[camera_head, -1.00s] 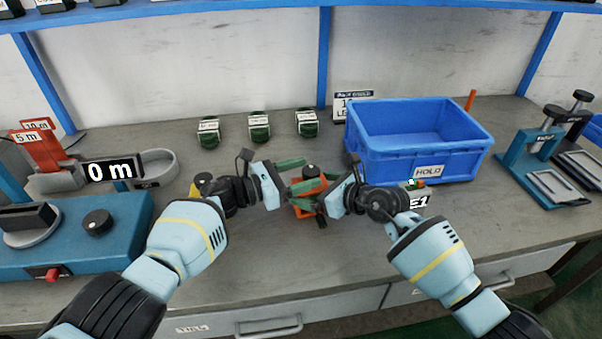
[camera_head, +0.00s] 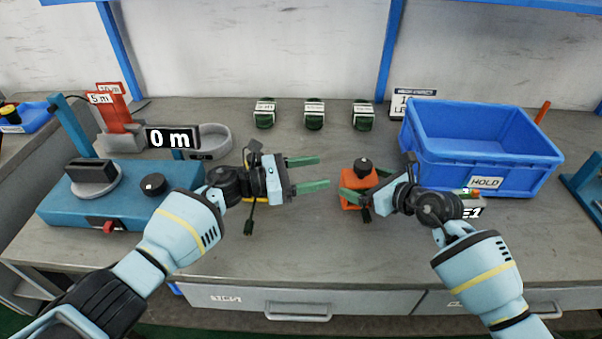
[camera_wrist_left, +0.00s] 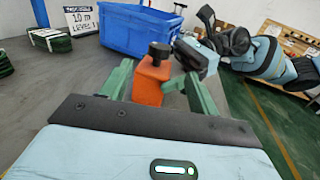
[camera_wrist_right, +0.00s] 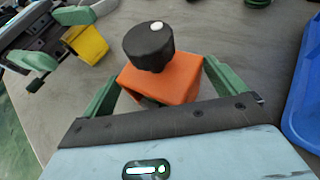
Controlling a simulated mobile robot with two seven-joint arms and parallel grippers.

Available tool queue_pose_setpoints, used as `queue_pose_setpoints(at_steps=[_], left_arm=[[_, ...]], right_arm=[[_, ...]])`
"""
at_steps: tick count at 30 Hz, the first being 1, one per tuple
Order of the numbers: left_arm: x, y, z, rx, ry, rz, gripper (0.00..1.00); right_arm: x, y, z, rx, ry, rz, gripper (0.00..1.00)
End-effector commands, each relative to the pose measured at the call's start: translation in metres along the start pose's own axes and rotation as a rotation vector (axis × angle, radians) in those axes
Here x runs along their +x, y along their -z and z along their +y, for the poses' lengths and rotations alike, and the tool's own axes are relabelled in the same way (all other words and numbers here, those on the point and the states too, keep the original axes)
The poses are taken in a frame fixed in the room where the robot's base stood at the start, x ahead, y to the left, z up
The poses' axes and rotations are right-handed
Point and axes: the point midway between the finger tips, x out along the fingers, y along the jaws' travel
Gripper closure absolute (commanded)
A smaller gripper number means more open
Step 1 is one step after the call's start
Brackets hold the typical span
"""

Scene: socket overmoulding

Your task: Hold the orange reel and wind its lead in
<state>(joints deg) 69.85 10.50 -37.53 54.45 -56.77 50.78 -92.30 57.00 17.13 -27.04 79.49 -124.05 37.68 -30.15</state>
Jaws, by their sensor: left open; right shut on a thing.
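The orange reel (camera_head: 357,190) with a black knob (camera_head: 363,165) on top is between the fingers of my right gripper (camera_head: 357,194), which is shut on it. In the right wrist view the reel (camera_wrist_right: 170,82) sits between both green fingers, its black knob (camera_wrist_right: 149,46) upright. My left gripper (camera_head: 326,172) is open and empty, left of the reel, fingers pointing towards it. In the left wrist view the reel (camera_wrist_left: 150,85) shows ahead, beyond the fingertips. A short dark piece (camera_head: 366,214) hangs below the reel; I cannot tell if it is its lead.
A yellow block (camera_wrist_right: 88,42) lies behind my left gripper, with a dark plug (camera_head: 249,228) near it. A blue HOLD bin (camera_head: 486,168) stands right. A blue machine (camera_head: 125,185) and 0 m display (camera_head: 172,138) stand left. Several dark-green boxes (camera_head: 314,118) line the back.

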Motion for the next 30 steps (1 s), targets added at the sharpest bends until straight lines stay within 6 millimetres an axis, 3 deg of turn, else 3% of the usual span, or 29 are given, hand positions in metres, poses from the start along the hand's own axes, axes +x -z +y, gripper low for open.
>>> queue_pose_setpoints(at_steps=[4, 10, 20, 30], left_arm=[[-0.017, 0.000, 0.000, 0.000, 0.000, 0.000, 0.39], [-0.024, 0.000, 0.000, -0.001, 0.001, 0.000, 0.39], [-0.023, 0.001, -0.002, -0.002, -0.005, 0.004, 0.39], [-0.008, 0.015, -0.026, -0.012, -0.173, 0.057, 0.39]], right_arm=[[0.000, 0.000, 0.000, 0.001, 0.000, 0.000, 0.25], [0.000, 0.000, 0.000, 0.001, 0.000, 0.000, 0.25], [0.000, 0.000, 0.000, 0.001, 0.000, 0.000, 0.25], [0.000, 0.000, 0.000, 0.001, 0.000, 0.000, 0.25]])
